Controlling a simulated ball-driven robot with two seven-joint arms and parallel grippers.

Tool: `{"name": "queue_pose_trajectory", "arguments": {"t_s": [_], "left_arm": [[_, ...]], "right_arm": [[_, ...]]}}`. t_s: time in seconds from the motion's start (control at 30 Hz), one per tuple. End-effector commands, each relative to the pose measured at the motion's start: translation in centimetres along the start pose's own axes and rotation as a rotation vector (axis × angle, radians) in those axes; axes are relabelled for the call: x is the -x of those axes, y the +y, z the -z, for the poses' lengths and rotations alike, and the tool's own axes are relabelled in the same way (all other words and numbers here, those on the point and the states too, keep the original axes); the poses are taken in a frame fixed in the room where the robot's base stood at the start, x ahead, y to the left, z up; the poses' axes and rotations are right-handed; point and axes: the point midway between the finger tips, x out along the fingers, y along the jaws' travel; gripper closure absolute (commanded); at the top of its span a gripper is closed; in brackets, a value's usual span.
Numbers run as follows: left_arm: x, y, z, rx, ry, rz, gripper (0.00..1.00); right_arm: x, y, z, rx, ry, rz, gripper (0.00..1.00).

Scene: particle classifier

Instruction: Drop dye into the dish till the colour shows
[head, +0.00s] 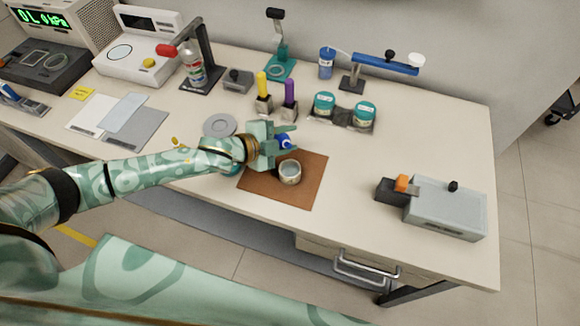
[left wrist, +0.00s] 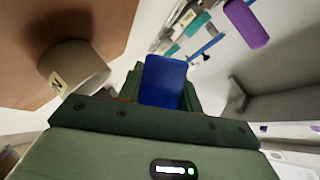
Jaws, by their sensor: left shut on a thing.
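The dish (head: 289,174) is a small round grey cup standing upright on a brown mat (head: 308,188). In the left wrist view the dish (left wrist: 75,68) shows at the upper left with a pale label marked like an N. My left gripper (head: 283,139) is shut on a blue dye bottle (head: 285,143), just behind and slightly left of the dish in the head view. The blue bottle (left wrist: 164,82) also shows between the fingers in the left wrist view. Its tip is hidden, and no drop can be made out. The dish's inside looks pale grey-blue. My right gripper is out of view.
Yellow (head: 263,91) and purple (head: 289,97) holders stand behind my gripper, with two teal-lidded jars (head: 324,104) to their right. A grey disc (head: 219,125) lies left. A grey box (head: 445,210) with an orange part stands right. Table between mat and box is clear.

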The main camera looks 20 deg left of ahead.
Motion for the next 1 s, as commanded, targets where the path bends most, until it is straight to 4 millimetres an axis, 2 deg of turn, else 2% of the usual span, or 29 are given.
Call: {"name": "queue_pose_trajectory", "arguments": {"t_s": [1.0], "left_arm": [[-0.02, -0.15, -0.15, -0.056, -0.014, 0.023, 0.88]], "right_arm": [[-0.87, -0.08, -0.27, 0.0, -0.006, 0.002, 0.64]]}}
